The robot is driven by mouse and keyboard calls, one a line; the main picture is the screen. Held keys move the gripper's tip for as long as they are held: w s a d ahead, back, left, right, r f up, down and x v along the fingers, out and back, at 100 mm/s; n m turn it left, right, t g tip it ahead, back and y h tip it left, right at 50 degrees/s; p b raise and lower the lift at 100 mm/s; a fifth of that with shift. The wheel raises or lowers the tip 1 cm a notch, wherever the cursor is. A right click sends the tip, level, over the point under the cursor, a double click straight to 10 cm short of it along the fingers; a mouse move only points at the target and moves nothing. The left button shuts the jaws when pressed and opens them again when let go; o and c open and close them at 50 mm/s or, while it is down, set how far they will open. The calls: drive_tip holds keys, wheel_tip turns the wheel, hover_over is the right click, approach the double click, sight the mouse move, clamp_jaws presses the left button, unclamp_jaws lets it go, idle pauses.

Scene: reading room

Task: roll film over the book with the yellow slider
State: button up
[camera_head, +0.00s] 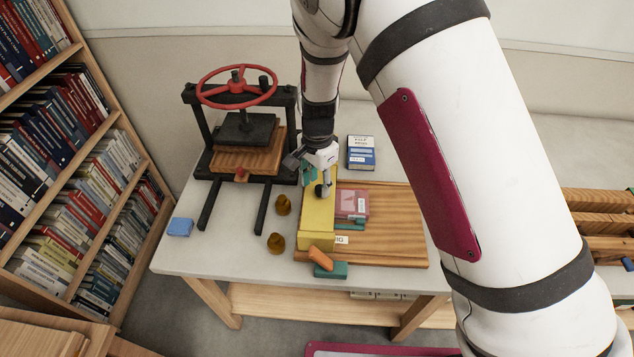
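The yellow slider (316,231) is a long yellow bar lying across the left part of a wooden board (393,240). A pink book (353,203) with a pale label lies on the board just right of the slider, beside a teal strip (350,225). An orange piece (320,256) and a teal block (331,271) sit at the slider's near end. My gripper (322,188) points down over the slider's far half, at or close to its top. Its fingers are small and partly hidden, so I cannot tell their opening or contact. Film is not clearly visible.
A black press with a red wheel (237,87) stands at the back left of the table (190,255). Two brown knobs (277,242) stand left of the board. A blue block (180,227) and a blue-and-white box (361,152) lie nearby. A bookshelf (128,170) borders the left.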

wheel_tip(320, 180, up, 11)
drive_tip(key=shift+r, duration=0.15)
idle(0.6)
drive_tip(key=s+d+r+n+t+y, duration=0.15)
drive_tip(key=s+d+r, duration=0.25)
drive_tip(key=d+r, duration=0.4)
drive_tip(key=s+d+r+n+t, duration=0.1)
drive_tip(key=s+d+r+n, duration=0.3)
drive_tip(key=r, duration=0.5)
drive_tip(key=s+d+r+n+t, duration=0.1)
drive_tip(key=s+d+r, duration=0.1)
drive_tip(key=s+d, duration=0.3)
drive_tip(key=s+d+r+n+t+h, duration=0.1)
drive_tip(key=s+d+r+n+t, duration=0.1)
drive_tip(key=s+d, duration=0.4)
drive_tip(key=s+r, duration=0.1)
drive_tip(key=s, duration=0.4)
